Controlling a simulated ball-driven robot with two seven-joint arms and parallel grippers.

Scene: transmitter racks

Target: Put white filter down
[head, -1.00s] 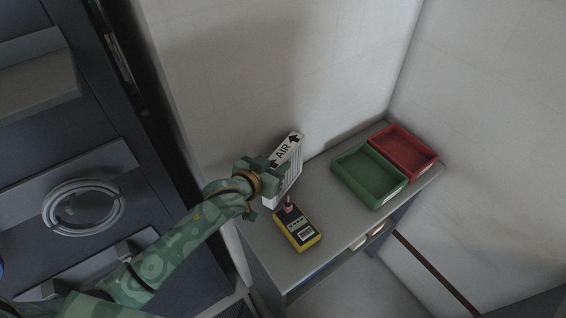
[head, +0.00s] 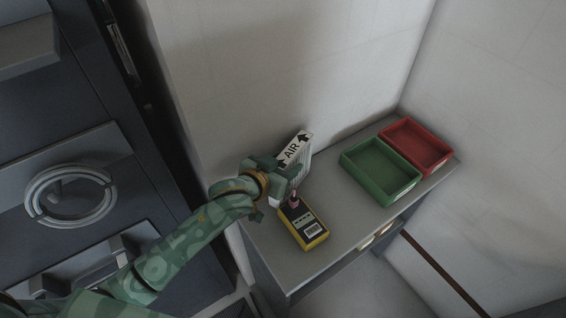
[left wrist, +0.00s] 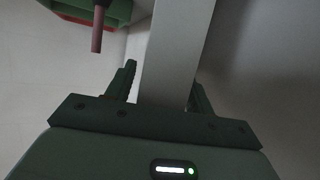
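The white filter (head: 294,149), marked "AIR" with black arrows, stands upright at the back left of the grey table (head: 341,213), close to the wall. My left gripper (head: 284,177) is at the filter's near side, with a finger on either side of it. My right gripper is not in view.
A yellow and black meter (head: 303,224) with a pink tip lies just in front of the filter. A green tray (head: 381,184) and a red tray (head: 417,157) sit side by side at the right. The table is bare between meter and trays.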

